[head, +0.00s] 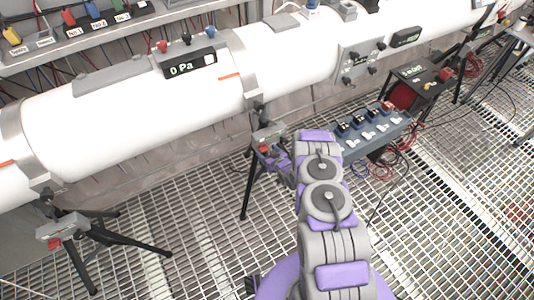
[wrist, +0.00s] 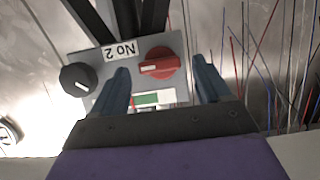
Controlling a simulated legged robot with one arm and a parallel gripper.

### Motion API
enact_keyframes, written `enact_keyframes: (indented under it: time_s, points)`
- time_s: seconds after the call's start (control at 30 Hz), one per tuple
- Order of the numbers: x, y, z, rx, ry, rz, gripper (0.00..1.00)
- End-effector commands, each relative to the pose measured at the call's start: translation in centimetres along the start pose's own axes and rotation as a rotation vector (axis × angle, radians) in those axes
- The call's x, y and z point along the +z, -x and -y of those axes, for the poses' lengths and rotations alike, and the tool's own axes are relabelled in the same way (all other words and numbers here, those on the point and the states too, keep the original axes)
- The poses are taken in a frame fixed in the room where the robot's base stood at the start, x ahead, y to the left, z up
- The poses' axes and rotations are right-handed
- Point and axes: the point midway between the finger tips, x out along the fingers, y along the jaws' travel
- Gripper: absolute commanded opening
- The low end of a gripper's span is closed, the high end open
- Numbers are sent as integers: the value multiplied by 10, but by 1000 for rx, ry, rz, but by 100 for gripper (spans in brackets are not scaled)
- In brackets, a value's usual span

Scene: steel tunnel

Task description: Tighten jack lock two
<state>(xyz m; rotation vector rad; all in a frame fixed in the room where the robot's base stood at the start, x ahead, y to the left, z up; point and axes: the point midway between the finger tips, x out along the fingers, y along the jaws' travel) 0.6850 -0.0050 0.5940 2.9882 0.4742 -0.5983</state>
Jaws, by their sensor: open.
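Jack lock two is a grey box labelled No 2 (wrist: 120,52), seen upside down in the wrist view. It has a red knob (wrist: 160,63) with a white mark lying near level, a black knob (wrist: 78,79) and a small green-and-white display (wrist: 152,99). My gripper (wrist: 161,66) is open, with one finger on each side of the red knob in the picture. I cannot tell whether the fingers touch it. In the head view, my gripper (head: 276,160) is at the middle jack (head: 268,136), under the white pipe. My arm partly hides that area.
The white pipe (head: 120,105) runs above, with a display reading 0 Pa (head: 190,63). Another jack (head: 62,228) stands at left on tripod legs. A blue-grey panel with switches (head: 372,132) is close right of my arm. Grating floor (head: 190,210) is open in front.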

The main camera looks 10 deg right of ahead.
Motion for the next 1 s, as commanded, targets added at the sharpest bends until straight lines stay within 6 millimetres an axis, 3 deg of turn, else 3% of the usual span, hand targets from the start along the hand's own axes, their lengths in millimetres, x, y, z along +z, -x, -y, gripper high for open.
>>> enact_keyframes:
  time_s: [0.37, 0.9, 1.0]
  points:
    - [-1, -6, 0, 0, 1, 0, 77]
    - [-1, -6, 0, 0, 2, -1, 26]
    - [-1, -6, 0, 0, 1, -1, 21]
